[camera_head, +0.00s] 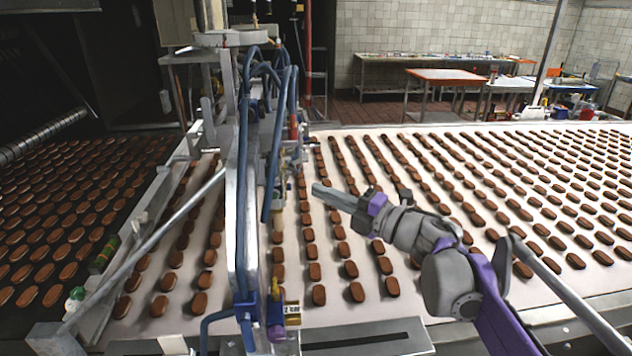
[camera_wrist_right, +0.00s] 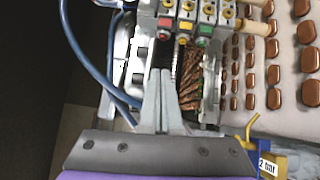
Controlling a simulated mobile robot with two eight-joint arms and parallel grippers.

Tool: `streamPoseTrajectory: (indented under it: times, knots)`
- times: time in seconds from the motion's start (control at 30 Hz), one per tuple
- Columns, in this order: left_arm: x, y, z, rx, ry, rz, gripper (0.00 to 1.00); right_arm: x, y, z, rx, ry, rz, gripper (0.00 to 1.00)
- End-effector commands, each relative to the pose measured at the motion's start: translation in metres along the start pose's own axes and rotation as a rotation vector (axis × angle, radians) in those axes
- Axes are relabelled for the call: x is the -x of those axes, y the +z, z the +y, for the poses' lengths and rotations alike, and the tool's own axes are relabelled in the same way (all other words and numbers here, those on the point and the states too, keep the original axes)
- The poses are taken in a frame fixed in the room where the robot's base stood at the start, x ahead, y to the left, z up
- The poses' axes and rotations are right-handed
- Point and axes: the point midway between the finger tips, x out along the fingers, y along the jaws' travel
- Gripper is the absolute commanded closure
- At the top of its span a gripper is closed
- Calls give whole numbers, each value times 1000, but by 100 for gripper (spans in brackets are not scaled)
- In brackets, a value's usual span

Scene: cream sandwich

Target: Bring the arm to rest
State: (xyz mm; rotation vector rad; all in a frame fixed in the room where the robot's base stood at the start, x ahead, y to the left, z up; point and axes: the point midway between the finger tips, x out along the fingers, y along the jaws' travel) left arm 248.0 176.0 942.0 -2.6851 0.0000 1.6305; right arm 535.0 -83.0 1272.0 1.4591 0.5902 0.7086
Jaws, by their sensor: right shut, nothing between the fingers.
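My right arm comes in from the lower right in the head view, over the white belt with brown biscuits. My right gripper (camera_head: 318,190) points left, above the belt and apart from the biscuits. Its fingers are closed together with nothing between them. In the right wrist view the shut fingers (camera_wrist_right: 163,80) point up the picture toward the machine's valves and coloured fittings. The gap between fingertips and machine is hard to judge. My left gripper is in neither view.
A metal machine frame with blue hoses (camera_head: 245,180) stands left of my right gripper. Biscuits lie in rows on the white belt (camera_head: 390,318) and on a dark belt at the left. Tables (camera_head: 445,75) stand far back. Air above the right belt looks free.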

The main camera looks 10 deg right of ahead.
Motion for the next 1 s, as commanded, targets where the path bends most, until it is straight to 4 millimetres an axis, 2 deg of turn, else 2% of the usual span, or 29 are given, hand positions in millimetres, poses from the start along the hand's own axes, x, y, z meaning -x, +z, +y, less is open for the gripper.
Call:
streamPoseTrajectory:
  times: [0.17,0.27,0.37,0.47,0.5,0.57,0.6,0.7,0.8,0.9,1.0]
  knots:
    - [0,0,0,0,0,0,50,18,20,8,-137,76,-239,100]
    - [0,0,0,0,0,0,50,50,39,-1,-312,134,-474,100]
    - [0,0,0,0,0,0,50,93,49,-30,-528,165,-711,100]
    - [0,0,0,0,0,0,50,140,42,-78,-769,160,-928,100]
    - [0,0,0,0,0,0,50,159,34,-102,-871,147,-1010,100]
    - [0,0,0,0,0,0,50,184,18,-137,-1016,116,-1118,100]
    - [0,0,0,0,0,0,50,199,3,-160,-1109,89,-1181,100]
    - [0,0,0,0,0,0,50,231,-39,-213,-1326,3,-1315,100]
    - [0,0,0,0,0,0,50,254,-84,-255,-1505,-97,-1411,100]
    - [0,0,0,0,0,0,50,269,-122,-283,-1636,-189,-1474,100]
    - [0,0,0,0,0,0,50,278,-148,-299,-1717,-256,-1509,100]
